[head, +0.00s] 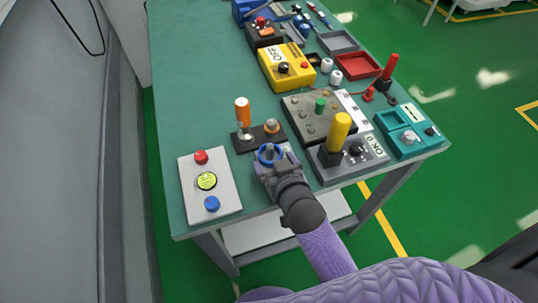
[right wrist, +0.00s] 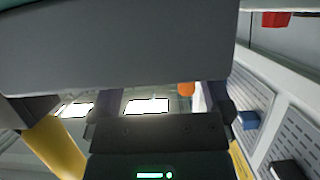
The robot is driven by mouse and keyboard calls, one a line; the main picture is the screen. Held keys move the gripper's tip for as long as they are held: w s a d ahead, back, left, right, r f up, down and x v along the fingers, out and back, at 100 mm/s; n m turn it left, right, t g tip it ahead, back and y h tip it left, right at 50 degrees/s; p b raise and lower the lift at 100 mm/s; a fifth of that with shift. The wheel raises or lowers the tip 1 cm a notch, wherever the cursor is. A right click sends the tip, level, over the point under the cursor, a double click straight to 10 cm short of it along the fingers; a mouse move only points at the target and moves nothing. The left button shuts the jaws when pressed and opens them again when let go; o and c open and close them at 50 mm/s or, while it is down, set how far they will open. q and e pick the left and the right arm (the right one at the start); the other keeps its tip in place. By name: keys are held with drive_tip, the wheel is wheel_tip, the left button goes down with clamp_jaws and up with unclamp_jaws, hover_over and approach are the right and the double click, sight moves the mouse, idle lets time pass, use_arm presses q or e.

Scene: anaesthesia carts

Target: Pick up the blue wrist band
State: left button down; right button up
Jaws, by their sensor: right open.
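The blue wrist band (head: 269,153) shows as a small blue ring in the head view, right at the tips of my right gripper (head: 271,162). The gripper partly covers it, and I cannot tell whether the band lies between the fingers or touches them. My right gripper is open, low over the front part of the green table. In the right wrist view its dark fingers (right wrist: 162,103) stand apart, and I cannot make out the band there. My left gripper is not in view.
The orange-handled lever (head: 242,110) stands just behind the gripper. The yellow-handled lever box (head: 330,150) is close on the right. A white button panel (head: 211,187) lies to the left. The green table (head: 190,85) is bare at back left.

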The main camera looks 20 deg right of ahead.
drive_tip(key=shift+x, duration=1.05)
drive_tip(key=c, duration=1)
